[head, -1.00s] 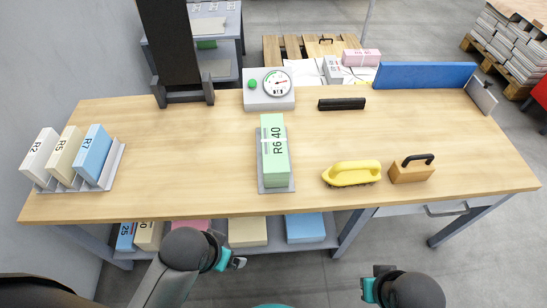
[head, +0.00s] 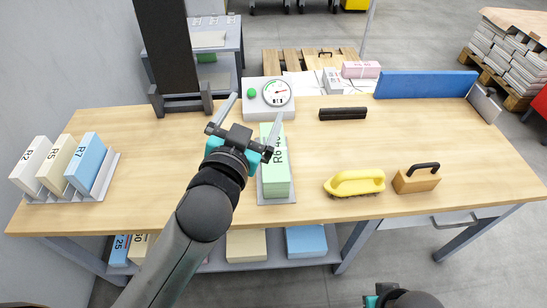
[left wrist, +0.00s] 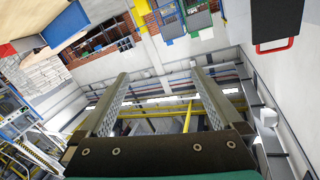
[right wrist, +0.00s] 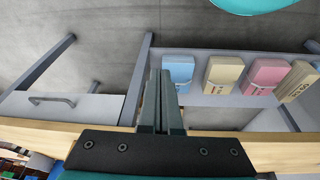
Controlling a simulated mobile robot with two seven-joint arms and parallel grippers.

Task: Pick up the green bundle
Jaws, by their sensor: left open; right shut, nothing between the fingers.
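The green bundle (head: 277,172), marked "R6 40", lies on a grey tray (head: 278,200) in the middle of the table in the head view. My left gripper (head: 255,108) is open and empty, its fingers spread and pointing to the far side. It is raised over the table, and its right finger covers part of the bundle's far end. I cannot tell its exact height. The left wrist view shows the fingers (left wrist: 155,85) apart, with only the room beyond. My right gripper (right wrist: 160,75) is shut and empty, low at the table's front edge.
A dial scale (head: 268,98) stands behind the bundle. A yellow brush (head: 355,183) and a wooden block with a black handle (head: 416,180) lie to its right. A black bar (head: 343,114) lies farther back. A rack (head: 104,178) holds upright bundles at the left.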

